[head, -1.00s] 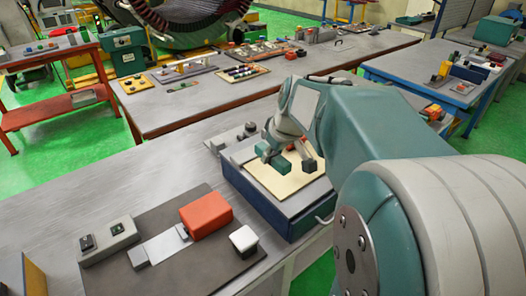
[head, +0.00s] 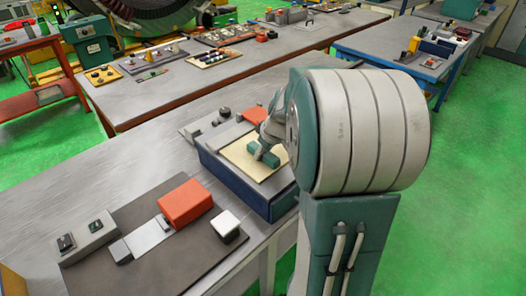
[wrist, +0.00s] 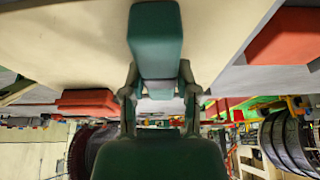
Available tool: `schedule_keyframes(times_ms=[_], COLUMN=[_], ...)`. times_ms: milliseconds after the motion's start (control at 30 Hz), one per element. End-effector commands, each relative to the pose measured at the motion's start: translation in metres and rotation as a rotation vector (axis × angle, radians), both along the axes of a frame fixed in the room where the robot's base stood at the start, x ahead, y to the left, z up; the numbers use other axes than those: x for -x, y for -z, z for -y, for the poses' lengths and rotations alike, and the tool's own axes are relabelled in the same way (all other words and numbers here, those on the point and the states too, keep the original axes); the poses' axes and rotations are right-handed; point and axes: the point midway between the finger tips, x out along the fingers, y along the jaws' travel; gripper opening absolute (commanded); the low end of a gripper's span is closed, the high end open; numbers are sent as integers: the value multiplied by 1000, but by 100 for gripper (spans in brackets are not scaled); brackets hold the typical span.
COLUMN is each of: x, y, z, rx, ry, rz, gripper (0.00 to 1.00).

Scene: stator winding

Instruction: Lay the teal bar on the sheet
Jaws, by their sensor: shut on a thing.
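The teal bar (head: 264,155) is over the cream sheet (head: 236,153) on top of the blue box (head: 233,180) in the head view. In the wrist view the teal bar (wrist: 155,38) fills the top middle, with the pale sheet (wrist: 60,40) behind it. My gripper (head: 262,146) is shut on the bar; in the wrist view its fingers (wrist: 158,88) flank the bar's near end. I cannot tell whether the bar touches the sheet. My arm hides the box's right side.
On the bench left of the box, a dark mat (head: 130,225) holds a red block (head: 186,202), a white-topped block (head: 226,223) and a grey switch box (head: 86,241). Another red part (head: 254,114) stands behind the sheet. Bare bench lies between mat and box.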

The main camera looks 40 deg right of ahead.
Motion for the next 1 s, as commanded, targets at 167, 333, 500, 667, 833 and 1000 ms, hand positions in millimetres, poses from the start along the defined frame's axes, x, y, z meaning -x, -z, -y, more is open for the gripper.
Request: schedule_keyframes(times_ms=[167,333,500,667,833,1000], x=[0,0,0,1,11,25], y=[2,2,1,-4,-29,-63], z=[0,0,0,0,2,4], rx=[-1,-1,-1,1,3,2], ry=[0,0,0,0,0,1], rz=[0,0,0,1,4,4], gripper=[57,74,74,74,74,74])
